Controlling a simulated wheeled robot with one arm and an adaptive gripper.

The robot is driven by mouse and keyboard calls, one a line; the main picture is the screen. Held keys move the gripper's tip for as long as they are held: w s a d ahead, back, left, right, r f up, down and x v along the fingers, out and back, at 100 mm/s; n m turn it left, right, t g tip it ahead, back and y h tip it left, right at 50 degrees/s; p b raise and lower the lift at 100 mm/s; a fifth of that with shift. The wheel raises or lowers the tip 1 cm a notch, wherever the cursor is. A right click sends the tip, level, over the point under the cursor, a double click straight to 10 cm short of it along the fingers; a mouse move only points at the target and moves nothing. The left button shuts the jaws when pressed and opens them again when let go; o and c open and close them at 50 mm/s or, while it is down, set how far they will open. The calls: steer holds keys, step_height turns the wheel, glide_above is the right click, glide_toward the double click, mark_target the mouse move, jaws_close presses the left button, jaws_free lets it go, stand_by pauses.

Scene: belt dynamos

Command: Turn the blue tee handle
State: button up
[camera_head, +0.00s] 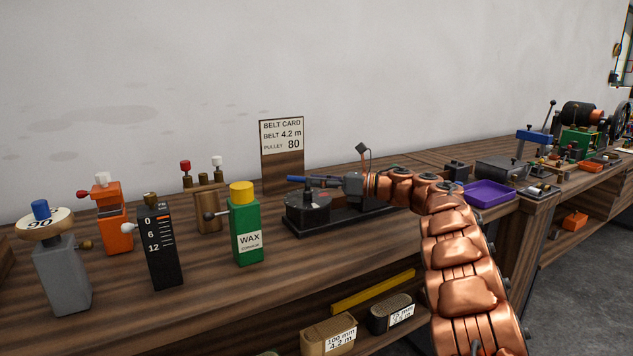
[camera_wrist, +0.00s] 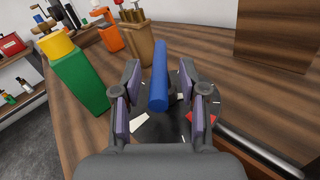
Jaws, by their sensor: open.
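The blue tee handle (camera_wrist: 159,80) is a blue bar in the wrist view, lying lengthwise between the two fingers of my gripper (camera_wrist: 160,70). The fingers are open, with gaps on both sides of the bar. Below it is a dark round dial (camera_wrist: 217,104) with white ticks and a red patch, partly hidden by my fingers. In the head view the blue bar (camera_head: 300,179) sticks out left of my gripper (camera_head: 322,182), above a black drum (camera_head: 307,208) on a black base (camera_head: 345,220). The handle's stem is hidden.
A green WAX bottle (camera_head: 246,232) with a yellow cap stands left of the base. A black scale block (camera_head: 160,245), an orange block (camera_head: 115,230) and a grey post (camera_head: 62,275) stand farther left. A belt card (camera_head: 282,135) stands behind. A purple tray (camera_head: 488,194) is right of my arm.

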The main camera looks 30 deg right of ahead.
steer(key=v, duration=1.1)
steer(key=shift+s+d, duration=0.25)
steer(key=shift+w, duration=0.1)
